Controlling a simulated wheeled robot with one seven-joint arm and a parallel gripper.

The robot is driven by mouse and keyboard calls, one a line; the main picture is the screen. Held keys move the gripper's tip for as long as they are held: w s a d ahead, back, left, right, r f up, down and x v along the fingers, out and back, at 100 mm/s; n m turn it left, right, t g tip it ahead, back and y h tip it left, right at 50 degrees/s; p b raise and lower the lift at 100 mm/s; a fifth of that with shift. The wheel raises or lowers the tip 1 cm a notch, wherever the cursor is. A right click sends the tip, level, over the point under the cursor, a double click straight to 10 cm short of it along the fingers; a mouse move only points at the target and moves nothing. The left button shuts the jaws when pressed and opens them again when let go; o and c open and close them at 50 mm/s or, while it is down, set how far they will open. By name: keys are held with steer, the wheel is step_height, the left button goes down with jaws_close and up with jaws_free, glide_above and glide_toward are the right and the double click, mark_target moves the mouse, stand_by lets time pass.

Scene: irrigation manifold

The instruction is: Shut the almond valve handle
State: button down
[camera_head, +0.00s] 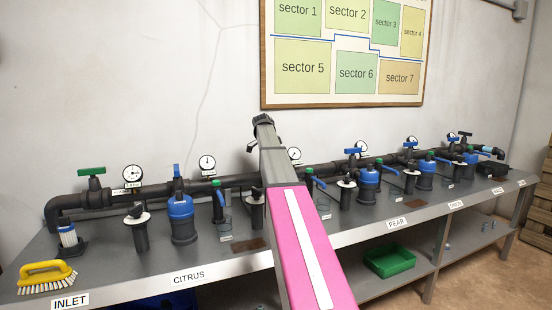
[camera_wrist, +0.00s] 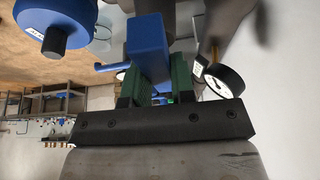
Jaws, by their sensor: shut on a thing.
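My gripper (camera_wrist: 156,80) is shut on a blue valve handle (camera_wrist: 148,45) in the wrist view. The handle's blocky blue end sits between the two green finger pads and sticks out past them. In the head view my pink and grey arm reaches over the bench to the pipe, and it hides the fingers and most of the valve held. No almond label is readable; the bench label at this spot is behind my arm. I cannot tell the handle's angle to the pipe.
A round gauge (camera_wrist: 222,80) is close right of the fingers, and a blue filter body (camera_wrist: 55,25) is at upper left. The dark pipe (camera_head: 325,168) runs along the bench (camera_head: 345,225) with other valves. A yellow brush (camera_head: 46,272) lies front left; a green tray (camera_head: 389,262) is on the lower shelf.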

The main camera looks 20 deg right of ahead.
steer(key=c, duration=1)
jaws_free()
steer(key=shift+o, duration=0.2)
steer(key=v, duration=1)
steer(key=shift+r, duration=0.4)
steer(key=shift+a, duration=0.15)
step_height(320, 180, up, 3)
steer(key=shift+s, duration=0.1)
